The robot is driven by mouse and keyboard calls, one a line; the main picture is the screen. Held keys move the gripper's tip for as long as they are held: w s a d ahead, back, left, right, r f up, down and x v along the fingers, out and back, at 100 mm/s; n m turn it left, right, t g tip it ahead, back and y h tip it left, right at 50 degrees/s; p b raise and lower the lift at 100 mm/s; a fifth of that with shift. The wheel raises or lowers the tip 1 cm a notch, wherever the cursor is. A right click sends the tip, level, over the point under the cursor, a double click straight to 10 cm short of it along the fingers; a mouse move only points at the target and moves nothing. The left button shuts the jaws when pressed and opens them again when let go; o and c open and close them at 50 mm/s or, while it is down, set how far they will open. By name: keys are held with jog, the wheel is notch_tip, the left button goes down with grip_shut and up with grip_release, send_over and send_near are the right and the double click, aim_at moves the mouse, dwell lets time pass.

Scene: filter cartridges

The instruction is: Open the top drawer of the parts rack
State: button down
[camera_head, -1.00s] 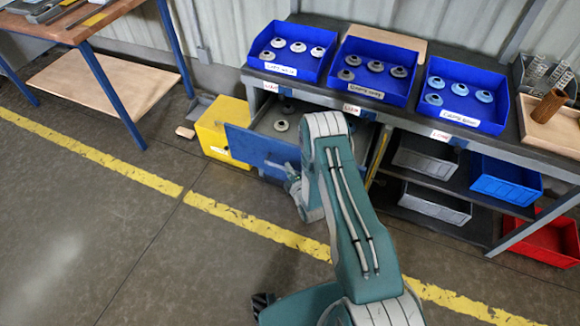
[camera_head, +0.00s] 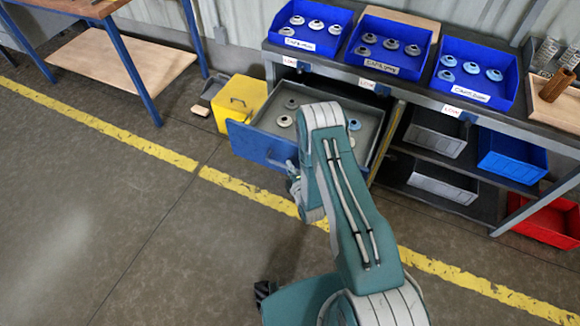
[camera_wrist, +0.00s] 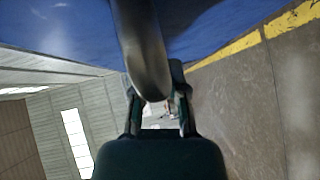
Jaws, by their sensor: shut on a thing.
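The top drawer (camera_head: 262,146) of the parts rack (camera_head: 350,76) has a blue front and stands well out from the rack. Several grey and blue cartridges (camera_head: 284,121) lie on its grey floor. My gripper (camera_head: 294,178) is at the drawer's front, partly hidden behind my arm in the head view. In the wrist view my gripper (camera_wrist: 160,100) is shut on the dark curved drawer handle (camera_wrist: 146,60), against the blue drawer front (camera_wrist: 200,22).
Blue bins (camera_head: 310,27) with cartridges stand on the rack top. A yellow bin (camera_head: 240,98) is on the floor left of the drawer. Floor in front is clear.

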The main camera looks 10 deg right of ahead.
jog(key=shift+s+f, duration=0.15)
jog(key=shift+f, duration=0.1)
jog(key=c, duration=0.6)
grip_release()
jog(key=shift+c, duration=0.2)
jog(key=shift+r, duration=0.1)
jog(key=v, duration=1.1)
jog(key=shift+s, duration=0.3)
jog(key=shift+r, duration=0.1)
